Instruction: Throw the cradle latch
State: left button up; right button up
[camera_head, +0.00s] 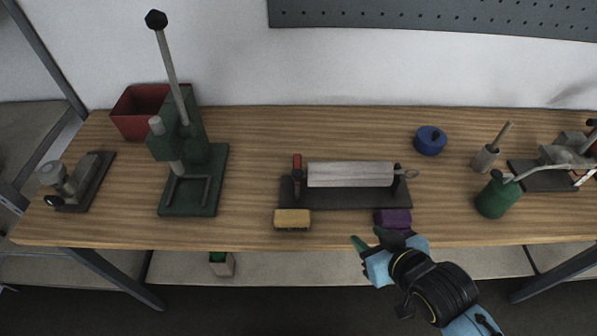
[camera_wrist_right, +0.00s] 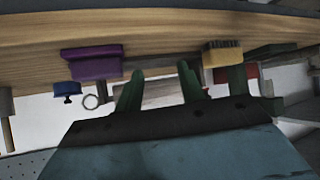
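The cradle (camera_head: 345,200) is a dark base at the middle of the table, with a silver cylinder (camera_head: 350,174) lying across it. A red-handled lever (camera_head: 297,165), seemingly the latch, stands upright at its left end. A ring-ended pin (camera_head: 411,173) is at its right end and shows in the wrist view as a ring (camera_wrist_right: 91,102). My right gripper (camera_head: 370,239) is in front of the table's edge, below and right of the cradle, touching nothing visible. In the wrist view its green fingers (camera_wrist_right: 160,70) are apart and empty. My left gripper is out of view.
A yellow brush (camera_head: 292,219) and a purple block (camera_head: 393,218) lie before the cradle. A green press (camera_head: 190,165) and red bin (camera_head: 140,110) stand left. A blue round object (camera_head: 430,140) and green oil can (camera_head: 497,196) are right. Wood between press and cradle is clear.

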aim_at(301, 175)
jog(key=w+a+r+n+t+y, duration=0.1)
jog(key=w+a+y, duration=0.2)
jog(key=w+a, duration=0.1)
jog(key=w+a+r+n+t+y, duration=0.1)
jog(key=w+a+r+n+y, duration=0.1)
jog(key=w+a+y, duration=0.1)
jog(key=w+a+r+n+t+y, duration=0.1)
jog(key=w+a+r+y, duration=0.1)
jog(key=w+a, duration=0.4)
jog(key=shift+a+y, duration=0.5)
jog(key=shift+a, duration=0.3)
jog(key=shift+c, duration=0.3)
grip_shut()
